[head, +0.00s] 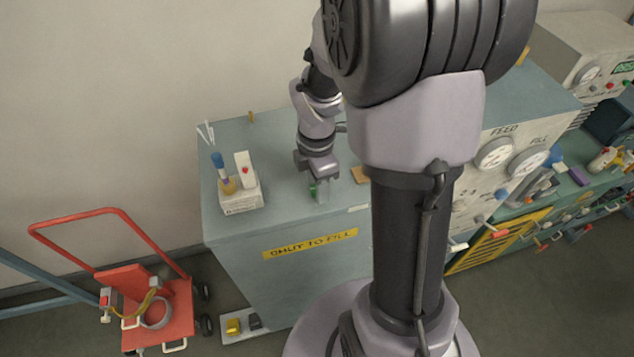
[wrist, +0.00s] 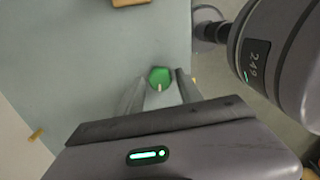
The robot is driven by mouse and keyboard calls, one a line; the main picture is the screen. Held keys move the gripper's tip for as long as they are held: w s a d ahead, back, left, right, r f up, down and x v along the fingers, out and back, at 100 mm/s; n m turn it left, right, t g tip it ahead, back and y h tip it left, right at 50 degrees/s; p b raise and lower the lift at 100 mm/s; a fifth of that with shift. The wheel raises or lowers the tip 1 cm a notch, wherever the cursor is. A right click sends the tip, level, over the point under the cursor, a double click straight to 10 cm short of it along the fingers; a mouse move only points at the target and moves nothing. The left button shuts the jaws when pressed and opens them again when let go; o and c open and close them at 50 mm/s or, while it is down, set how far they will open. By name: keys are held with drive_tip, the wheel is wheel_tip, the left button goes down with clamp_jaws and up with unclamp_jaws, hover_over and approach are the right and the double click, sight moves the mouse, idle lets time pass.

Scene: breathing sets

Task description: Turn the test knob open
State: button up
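A green faceted knob (wrist: 159,76) with a small pale mark shows in the wrist view; I take it to be the test knob. In the head view only a bit of green (head: 312,188) shows beside my fingers on top of the teal cabinet (head: 285,190). My gripper (head: 318,192) points down at it. In the wrist view the fingers of my gripper (wrist: 160,88) stand apart on either side of the knob, with small gaps seeming to show. The knob's lower part is hidden by my gripper.
A white block (head: 241,198) with a blue-topped part stands left on the cabinet. A wooden piece (head: 360,175) lies to the right. A gauge panel (head: 515,150) is farther right, partly behind my arm. A red cart (head: 160,310) stands on the floor at left.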

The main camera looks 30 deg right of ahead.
drive_tip(key=shift+o, duration=0.4)
drive_tip(key=shift+r, duration=0.4)
wheel_tip(320, 180, up, 17)
drive_tip(key=p, duration=0.2)
drive_tip(key=shift+f, duration=0.2)
drive_tip(key=s+a+f+m+t+b, duration=0.2)
drive_tip(key=s+a+f+m+b, duration=0.2)
drive_tip(key=f+m+b, duration=0.3)
drive_tip(key=s+a+f+m+t+y+b, duration=0.1)
drive_tip(key=s+a+f+m+b, duration=0.3)
drive_tip(key=f+b, duration=0.9)
drive_tip(key=s+a+f+m+t+y+b, duration=0.1)
drive_tip(key=s+a+f+m+b, duration=0.3)
drive_tip(key=f+m+b, duration=0.5)
wheel_tip(320, 180, down, 2)
drive_tip(key=a+t+b, duration=0.1)
drive_tip(key=a+b, duration=0.1)
drive_tip(key=b, duration=0.3)
drive_tip(key=shift+a+m+t, duration=0.3)
drive_tip(key=shift+t, duration=0.1)
